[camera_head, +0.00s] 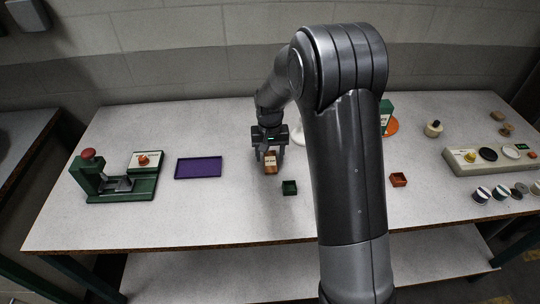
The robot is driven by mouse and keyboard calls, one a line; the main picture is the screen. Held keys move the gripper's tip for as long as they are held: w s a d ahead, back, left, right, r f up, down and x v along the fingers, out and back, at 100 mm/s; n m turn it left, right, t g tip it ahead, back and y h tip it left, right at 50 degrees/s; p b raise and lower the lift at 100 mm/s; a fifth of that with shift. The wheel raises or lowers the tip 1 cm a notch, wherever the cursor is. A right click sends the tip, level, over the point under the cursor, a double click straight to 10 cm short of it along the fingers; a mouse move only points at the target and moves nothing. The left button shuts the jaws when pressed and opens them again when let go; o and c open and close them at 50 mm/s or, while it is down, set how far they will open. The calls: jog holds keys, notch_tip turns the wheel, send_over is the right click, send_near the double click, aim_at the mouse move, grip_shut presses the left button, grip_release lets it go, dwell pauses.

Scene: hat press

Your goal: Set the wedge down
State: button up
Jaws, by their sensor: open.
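A small orange-brown block with a pale label, which looks like the wedge (270,164), is at the middle of the table. It stands tilted or sloped in the picture, directly at my gripper's fingers. My gripper (270,153) points down over the table, and its jaws are open around or just behind the block. The view is too small to tell whether the fingers touch it. The block's underside is hidden, but it appears to be at table height.
A purple tray (198,168) lies left of my gripper, with a green press (115,185) farther left. A control panel (490,158) is far right. My arm hides the table's middle right.

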aim_at(270, 154)
jog(key=s+d+r+t, duration=0.1)
jog(key=s+d+r, duration=0.15)
jog(key=r, duration=0.65)
jog(key=s+d+r, duration=0.1)
jog(key=s+r, duration=0.3)
jog(key=r, duration=0.6)
jog(key=s+d+r+t, duration=0.2)
jog(key=s+d, duration=0.1)
jog(key=s, duration=0.9)
jog(key=s+d+r+t, duration=0.2)
jog(key=s+d, duration=0.1)
jog(key=s, duration=0.9)
jog(key=shift+r+t, duration=0.2)
jog(key=shift+t, duration=0.1)
